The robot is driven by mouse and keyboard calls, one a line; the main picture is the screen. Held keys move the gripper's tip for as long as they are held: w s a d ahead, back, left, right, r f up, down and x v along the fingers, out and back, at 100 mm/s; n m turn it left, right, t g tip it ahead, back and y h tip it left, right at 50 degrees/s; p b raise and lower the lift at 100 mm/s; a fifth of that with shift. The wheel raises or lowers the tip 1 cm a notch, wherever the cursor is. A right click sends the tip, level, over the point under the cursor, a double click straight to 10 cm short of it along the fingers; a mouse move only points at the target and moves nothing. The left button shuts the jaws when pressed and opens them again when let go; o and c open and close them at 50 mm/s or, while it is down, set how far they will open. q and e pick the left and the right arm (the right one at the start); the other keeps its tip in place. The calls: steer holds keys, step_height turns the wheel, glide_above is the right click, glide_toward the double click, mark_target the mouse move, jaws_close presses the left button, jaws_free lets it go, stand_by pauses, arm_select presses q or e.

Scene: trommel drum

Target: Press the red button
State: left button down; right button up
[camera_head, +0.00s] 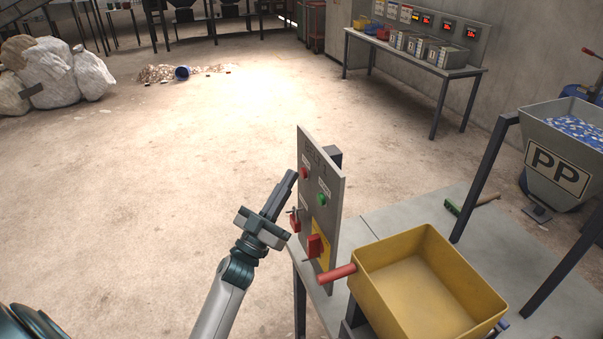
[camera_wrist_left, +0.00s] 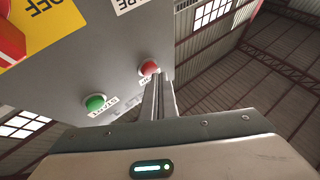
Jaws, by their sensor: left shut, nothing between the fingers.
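A grey control panel (camera_head: 335,185) stands upright on the edge of a table. The red button (camera_head: 304,173) is at its upper left; it also shows in the left wrist view (camera_wrist_left: 149,68). A green button (camera_head: 321,199) sits to its right and lower. My left gripper (camera_head: 291,176) is shut and empty, its fingertips just in front of the panel near the red button. In the left wrist view the closed fingertips (camera_wrist_left: 161,80) are right beside the red button; I cannot tell whether they touch it. My right gripper is not in view.
Lower on the panel are a red switch (camera_head: 295,222) and a red knob on a yellow plate (camera_head: 319,247).

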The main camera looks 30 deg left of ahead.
arm_select(q)
steer(key=shift+s+a, duration=0.25)
steer(key=shift+s, duration=0.1)
steer(key=shift+s+a, duration=0.1)
steer(key=s+a, duration=0.3)
steer(key=shift+s+p, duration=0.3)
steer(key=shift+p, duration=0.1)
stand_by(0.3)
stand_by(0.7)
